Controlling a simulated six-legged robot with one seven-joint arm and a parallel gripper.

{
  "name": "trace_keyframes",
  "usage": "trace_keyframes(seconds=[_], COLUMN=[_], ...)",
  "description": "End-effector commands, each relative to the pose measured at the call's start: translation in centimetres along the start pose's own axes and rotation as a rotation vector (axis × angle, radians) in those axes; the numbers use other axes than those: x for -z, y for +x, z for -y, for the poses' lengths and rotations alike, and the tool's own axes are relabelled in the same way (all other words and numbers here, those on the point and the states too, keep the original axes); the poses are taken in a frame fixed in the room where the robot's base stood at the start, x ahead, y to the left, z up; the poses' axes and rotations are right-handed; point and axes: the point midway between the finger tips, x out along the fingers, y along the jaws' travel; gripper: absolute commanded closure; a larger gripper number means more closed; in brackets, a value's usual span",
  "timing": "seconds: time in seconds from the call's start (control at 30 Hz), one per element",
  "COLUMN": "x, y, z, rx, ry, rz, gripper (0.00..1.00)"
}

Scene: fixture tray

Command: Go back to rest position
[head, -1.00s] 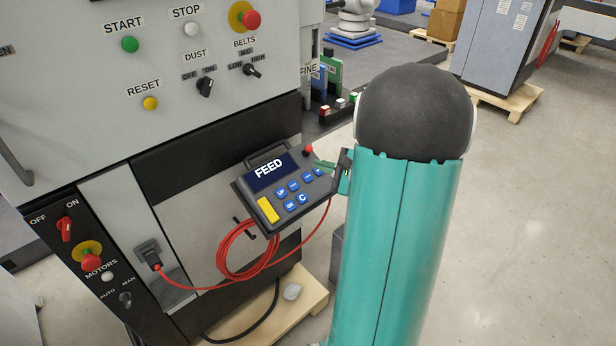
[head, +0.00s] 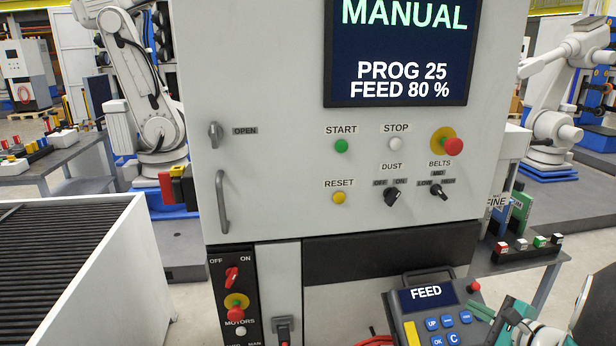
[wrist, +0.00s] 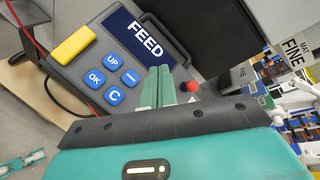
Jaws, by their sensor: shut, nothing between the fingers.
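My gripper (wrist: 157,87) shows in the wrist view with its two green fingers together and nothing between them. The lower part of the pendant is cut off by the frame.
The machine cabinet (head: 275,100) stands behind the pendant; its screen (head: 400,50) reads MANUAL, PROG 25, FEED 80 %. A conveyor (head: 150,250) stands at the left. A table with small coloured blocks (head: 520,245) is at the right. A red cable (wrist: 28,28) runs beside the pendant.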

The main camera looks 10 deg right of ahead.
Motion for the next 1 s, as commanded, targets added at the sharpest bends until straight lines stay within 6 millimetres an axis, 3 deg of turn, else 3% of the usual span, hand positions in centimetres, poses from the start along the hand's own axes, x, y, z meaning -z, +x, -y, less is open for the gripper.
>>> trace_keyframes(seconds=[0.2, 0.4, 0.5, 0.7, 0.9, 1.0], x=[-12.5, -21.1, -23.9, -27.1, -28.6, -29.0], y=[2.0, 0.2, -1.5, -5.4, -8.5, -9.2], z=[-4.3, -9.7, -12.0, -14.6, -14.6, -14.1], rx=[-0.316, -0.605, -0.723, -0.889, -0.944, -0.944], ry=[-0.292, -0.654, -0.859, -1.304, -1.723, -1.851], rz=[0.177, 0.287, 0.316, 0.317, 0.248, 0.213], gripper=[1.00, 1.00, 1.00, 1.00, 1.00, 1.00])
